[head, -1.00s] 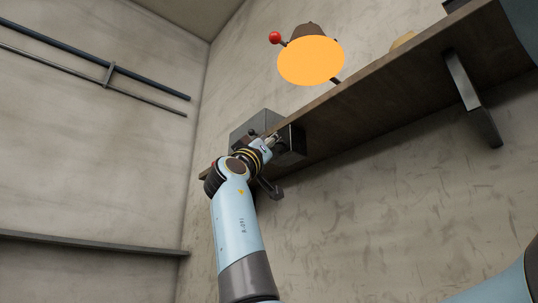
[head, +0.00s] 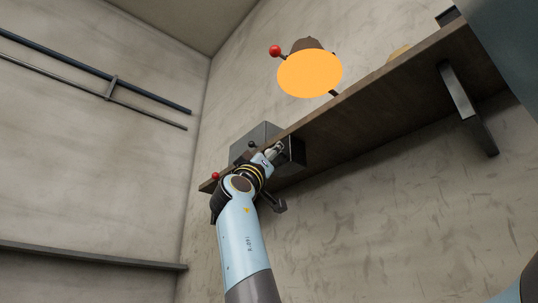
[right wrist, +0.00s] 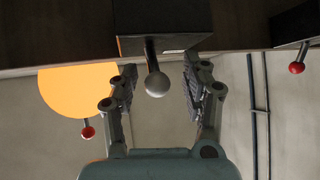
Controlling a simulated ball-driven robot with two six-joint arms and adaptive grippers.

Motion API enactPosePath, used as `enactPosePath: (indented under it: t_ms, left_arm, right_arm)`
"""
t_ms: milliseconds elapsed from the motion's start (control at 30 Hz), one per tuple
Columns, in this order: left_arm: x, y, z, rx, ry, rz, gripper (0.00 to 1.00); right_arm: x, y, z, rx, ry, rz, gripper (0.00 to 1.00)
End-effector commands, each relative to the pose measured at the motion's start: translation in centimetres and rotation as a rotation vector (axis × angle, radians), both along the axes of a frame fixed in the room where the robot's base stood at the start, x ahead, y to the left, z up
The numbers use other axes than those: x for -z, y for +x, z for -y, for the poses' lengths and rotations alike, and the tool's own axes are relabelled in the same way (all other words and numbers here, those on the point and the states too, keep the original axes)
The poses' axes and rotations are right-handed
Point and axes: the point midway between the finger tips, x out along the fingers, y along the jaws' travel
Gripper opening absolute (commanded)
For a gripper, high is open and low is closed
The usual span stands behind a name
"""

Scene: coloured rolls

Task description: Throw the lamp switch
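A glowing orange lamp (head: 310,74) with a brown cap stands above the shelf, a red ball beside it; it also shows in the right wrist view (right wrist: 75,98). A grey box (head: 252,137) sits at the shelf's left part. A lever with a pale grey ball (right wrist: 157,84) sticks out of a box in the right wrist view. My right gripper (right wrist: 160,92) is open, one finger on each side of that ball, with gaps to both. In the head view my right gripper (head: 275,152) is at the box. My left gripper is not in view.
A wooden shelf (head: 370,107) on dark brackets (head: 468,108) runs along the wall. A red ball (head: 215,176) sits near its left end, and a dark knob (head: 252,144) is at the box. Rails (head: 95,75) cross the left wall.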

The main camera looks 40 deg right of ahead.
Motion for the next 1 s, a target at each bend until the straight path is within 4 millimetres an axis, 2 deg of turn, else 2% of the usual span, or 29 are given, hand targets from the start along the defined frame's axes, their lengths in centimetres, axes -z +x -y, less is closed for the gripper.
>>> enactPosePath:
  t_ms: [267, 367, 700, 800, 1000]
  left_arm:
    - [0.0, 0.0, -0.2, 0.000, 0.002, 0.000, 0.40]
    - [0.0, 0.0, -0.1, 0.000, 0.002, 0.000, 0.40]
    - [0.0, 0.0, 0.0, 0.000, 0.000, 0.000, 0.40]
    - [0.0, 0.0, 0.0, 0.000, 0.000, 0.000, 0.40]
    - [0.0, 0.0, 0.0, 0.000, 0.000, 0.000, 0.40]
  right_arm:
    - [0.2, -0.2, -0.3, 0.000, -0.002, 0.003, 0.47]
    - [1.3, -0.5, -1.1, -0.002, 0.000, 0.001, 0.47]
    - [6.9, -2.8, -5.4, -0.002, 0.001, -0.001, 0.47]
    - [8.0, -3.2, -6.3, -0.001, 0.001, -0.002, 0.47]
    - [8.9, -3.7, -7.1, 0.000, 0.000, 0.001, 0.47]
